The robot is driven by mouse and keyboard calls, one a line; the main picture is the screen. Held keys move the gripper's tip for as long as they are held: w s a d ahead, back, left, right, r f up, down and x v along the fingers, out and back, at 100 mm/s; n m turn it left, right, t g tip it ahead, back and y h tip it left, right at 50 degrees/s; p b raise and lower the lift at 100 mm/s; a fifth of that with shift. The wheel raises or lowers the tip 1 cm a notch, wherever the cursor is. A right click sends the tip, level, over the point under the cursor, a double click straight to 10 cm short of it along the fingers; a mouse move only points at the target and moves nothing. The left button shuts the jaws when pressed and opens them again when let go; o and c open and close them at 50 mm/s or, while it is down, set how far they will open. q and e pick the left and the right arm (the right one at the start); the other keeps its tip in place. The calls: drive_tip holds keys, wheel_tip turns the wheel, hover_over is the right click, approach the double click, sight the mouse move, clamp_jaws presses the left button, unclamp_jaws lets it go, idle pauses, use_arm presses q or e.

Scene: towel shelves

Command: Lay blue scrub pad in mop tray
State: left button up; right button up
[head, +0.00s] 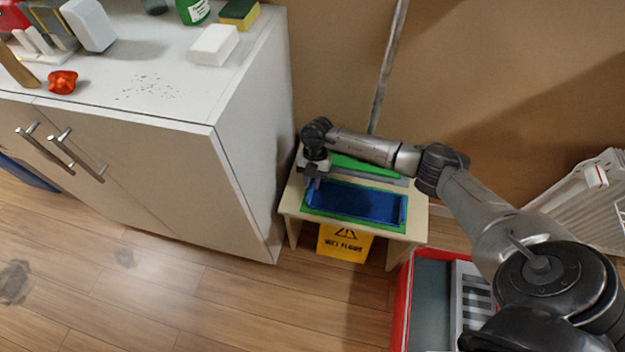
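On a small wooden table sits a blue tray-like recess (365,206) with raised ends, framed by a green border (340,222); this looks like the mop tray. My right gripper (313,182) points down at the tray's left end, fingers close to its blue edge. A small blue patch shows by the fingertips. I cannot tell whether it is the scrub pad or part of the tray, nor whether the fingers are shut on it. No separate blue pad is clearly visible. My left gripper is out of view.
The small table (415,218) stands right of a white cabinet (245,140). A yellow wet-floor sign (345,243) is beneath its front. A red-edged bin (402,305) is at lower right. A white block (214,44) and a sponge (240,13) lie on the cabinet. Floor at left is mostly clear.

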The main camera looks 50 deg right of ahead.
drive_tip(key=o, duration=0.4)
drive_tip(key=shift+c, duration=0.2)
drive_tip(key=p+v, duration=0.5)
drive_tip(key=v, duration=0.8)
drive_tip(key=shift+r+p, duration=0.35)
drive_tip(key=shift+w+d, duration=0.15)
